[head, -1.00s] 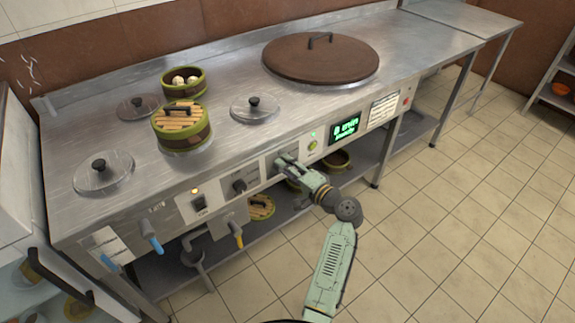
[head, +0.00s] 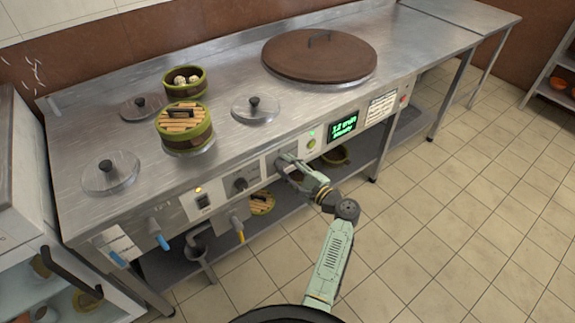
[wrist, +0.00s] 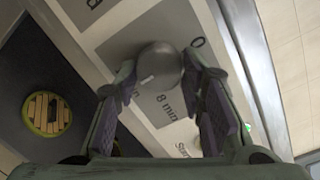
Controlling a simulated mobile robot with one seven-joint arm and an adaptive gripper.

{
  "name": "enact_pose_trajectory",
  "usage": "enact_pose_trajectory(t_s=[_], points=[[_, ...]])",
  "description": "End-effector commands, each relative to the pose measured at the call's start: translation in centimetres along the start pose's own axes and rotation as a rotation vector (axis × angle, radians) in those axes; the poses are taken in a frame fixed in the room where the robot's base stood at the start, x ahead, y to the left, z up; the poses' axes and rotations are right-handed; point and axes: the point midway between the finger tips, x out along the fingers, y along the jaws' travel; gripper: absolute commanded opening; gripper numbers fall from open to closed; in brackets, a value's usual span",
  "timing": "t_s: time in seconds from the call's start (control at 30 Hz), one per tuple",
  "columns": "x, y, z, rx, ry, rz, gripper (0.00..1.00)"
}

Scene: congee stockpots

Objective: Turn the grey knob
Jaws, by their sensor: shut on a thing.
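The grey knob (wrist: 160,66) shows in the wrist view as a round dark grey cap with a small pale mark, on a panel lettered "8 min" and "0". My gripper (wrist: 163,78) has its two fingers on either side of the knob, shut on it. In the head view my gripper (head: 283,162) is at the stove's front panel and hides the knob. The green-lit display (head: 342,129) is on the panel to the right of it.
A dark knob (head: 240,184) and a switch (head: 203,202) are on the panel to the left. A large brown lid (head: 320,57) and bamboo steamers (head: 186,126) stand on top. The tiled floor is clear.

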Motion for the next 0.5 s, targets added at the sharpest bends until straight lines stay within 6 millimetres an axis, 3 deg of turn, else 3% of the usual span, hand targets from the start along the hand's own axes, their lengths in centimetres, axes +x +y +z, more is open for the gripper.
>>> enact_pose_trajectory(t_s=[0.5], points=[[0.03,0.0,0.0,0.045,-0.003,-0.005,0.08]])
